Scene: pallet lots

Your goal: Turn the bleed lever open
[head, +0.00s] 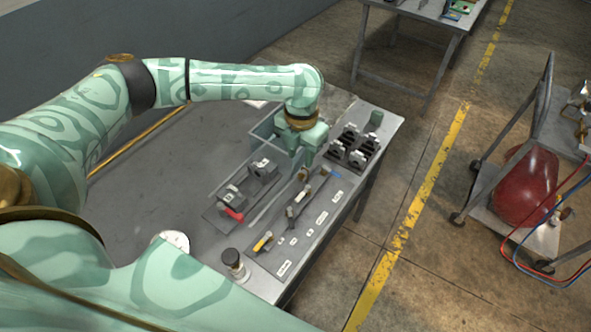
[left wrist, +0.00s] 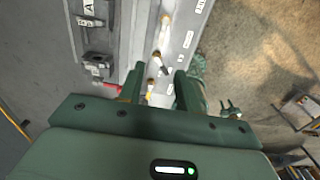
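A grey panel (head: 314,220) with several small levers and white labels lies along the table's right edge. A yellow-handled lever (head: 263,241) is at its near end and a black-and-white lever (head: 290,213) is further along. The yellow lever (left wrist: 150,88) and the black-tipped lever (left wrist: 160,64) also show in the left wrist view. The labels are too small to read, so I cannot tell which is the bleed lever. My left gripper (head: 305,160) points down above the panel's far part. Its fingers (left wrist: 158,82) are apart with nothing visibly held. My right gripper is out of view.
A block fixture with a red handle (head: 233,214) stands left of the panel. A dark-capped jar (head: 233,262) stands near. The table's left part is mostly bare.

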